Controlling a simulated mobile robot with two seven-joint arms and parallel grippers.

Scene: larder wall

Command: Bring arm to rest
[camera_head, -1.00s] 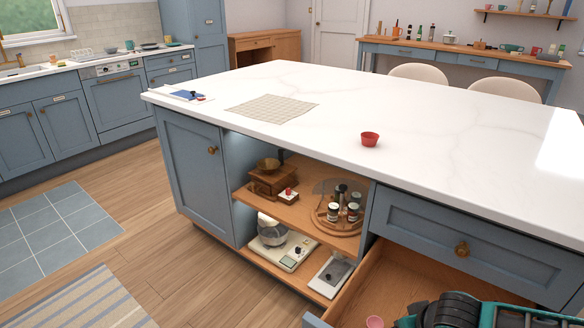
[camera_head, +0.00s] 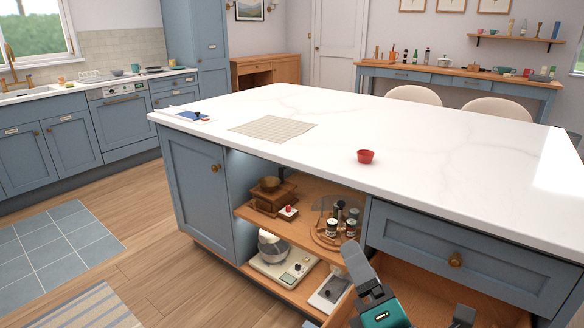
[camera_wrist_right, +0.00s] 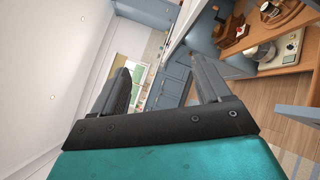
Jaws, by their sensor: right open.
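My right gripper (camera_head: 408,282) is at the bottom of the head view, in front of the island and over the open lower drawer (camera_head: 497,306). Its teal body and dark fingers show, with the fingers apart and nothing between them. In the right wrist view my right gripper (camera_wrist_right: 160,72) also shows two spread fingers with an empty gap. Beyond them are the far cabinets and the island shelves. My left gripper is in neither view.
Much of the top is clear.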

